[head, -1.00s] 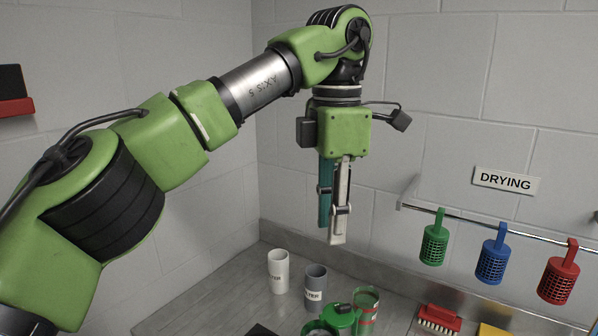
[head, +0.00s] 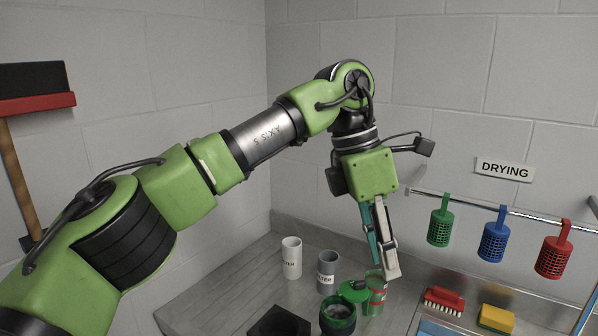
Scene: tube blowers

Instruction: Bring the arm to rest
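My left arm reaches in from the left, and its gripper (head: 382,272) points down above the bench, tilted so the fingertips lean right. One finger is teal and the other is pale. They overlap from this side, so the gap between them is unclear. I see nothing held. The fingertips appear in front of or just above a green container with red marks (head: 376,297); whether they touch cannot be told. My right gripper is not in view.
White (head: 291,258) and grey (head: 328,272) cups stand left of the fingertips. A green lid-like piece (head: 353,290) and dark green pot (head: 338,318) are nearby. Green (head: 440,228), blue (head: 492,242) and red (head: 554,257) baskets hang on the rail under the DRYING sign (head: 504,170).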

